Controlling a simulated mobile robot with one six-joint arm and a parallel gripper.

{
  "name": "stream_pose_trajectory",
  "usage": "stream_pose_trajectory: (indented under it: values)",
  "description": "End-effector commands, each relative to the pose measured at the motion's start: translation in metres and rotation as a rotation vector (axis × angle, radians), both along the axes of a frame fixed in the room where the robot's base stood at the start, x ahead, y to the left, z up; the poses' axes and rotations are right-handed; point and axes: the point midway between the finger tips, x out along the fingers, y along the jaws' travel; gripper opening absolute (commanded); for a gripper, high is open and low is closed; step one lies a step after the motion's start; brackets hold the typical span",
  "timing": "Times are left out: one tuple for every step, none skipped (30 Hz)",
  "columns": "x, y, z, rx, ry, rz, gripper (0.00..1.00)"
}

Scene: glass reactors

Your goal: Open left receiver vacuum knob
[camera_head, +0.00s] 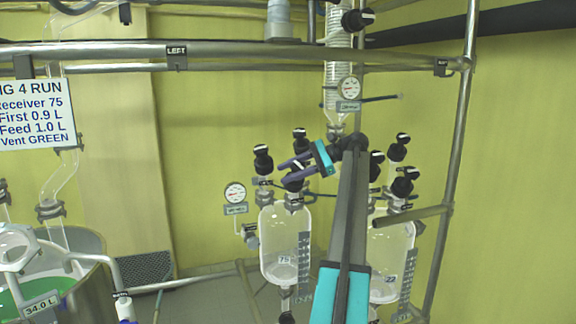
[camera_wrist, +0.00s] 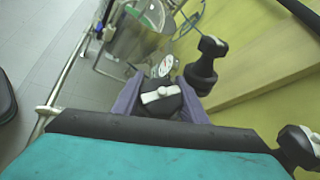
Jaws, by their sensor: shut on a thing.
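The left receiver (camera_head: 284,238) is a clear glass vessel with a "75" label, in the middle of the head view. Several black knobs with white bars stand on its top. My gripper (camera_head: 286,173) is above the receiver, its purple fingers reaching left. In the wrist view the fingers are shut on a black knob (camera_wrist: 160,98), one on each side of it. Its white bar lies across its top, slightly tilted. The held knob (camera_head: 294,182) is partly hidden by the fingers in the head view. I cannot read a label naming it.
Another black knob (camera_head: 263,158) stands close left, and one (camera_head: 300,140) stands behind. A gauge (camera_head: 235,192) is left of the receiver. The right receiver (camera_head: 392,255) stands partly behind my arm. Metal frame rails (camera_head: 230,52) cross above.

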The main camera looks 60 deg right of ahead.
Motion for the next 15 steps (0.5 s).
stream_pose_trajectory:
  values:
    - [0.0003, -0.0006, 0.0029, -0.005, 0.006, 0.011, 0.16]
    - [0.0001, -0.0002, 0.0026, -0.008, 0.008, 0.018, 0.16]
    - [-0.0002, 0.0001, 0.0022, -0.011, 0.011, 0.026, 0.16]
    - [-0.0003, 0.0003, 0.0020, -0.014, 0.012, 0.031, 0.16]
    - [-0.0005, 0.0004, 0.0016, -0.016, 0.013, 0.036, 0.16]
    - [-0.0006, 0.0004, 0.0012, -0.019, 0.015, 0.040, 0.16]
    - [-0.0007, 0.0005, 0.0009, -0.021, 0.016, 0.043, 0.16]
    - [-0.0008, 0.0006, 0.0005, -0.022, 0.017, 0.046, 0.16]
    - [-0.0009, 0.0007, 0.0002, -0.023, 0.018, 0.049, 0.16]
    - [-0.0010, 0.0008, -0.0002, -0.024, 0.019, 0.051, 0.16]
    - [-0.0011, 0.0008, -0.0005, -0.024, 0.020, 0.052, 0.16]
    - [-0.0011, 0.0009, -0.0007, -0.025, 0.020, 0.053, 0.16]
    - [-0.0012, 0.0009, -0.0009, -0.026, 0.020, 0.054, 0.16]
    - [-0.0011, 0.0009, -0.0011, -0.026, 0.020, 0.054, 0.16]
    - [-0.0011, 0.0010, -0.0012, -0.026, 0.020, 0.054, 0.16]
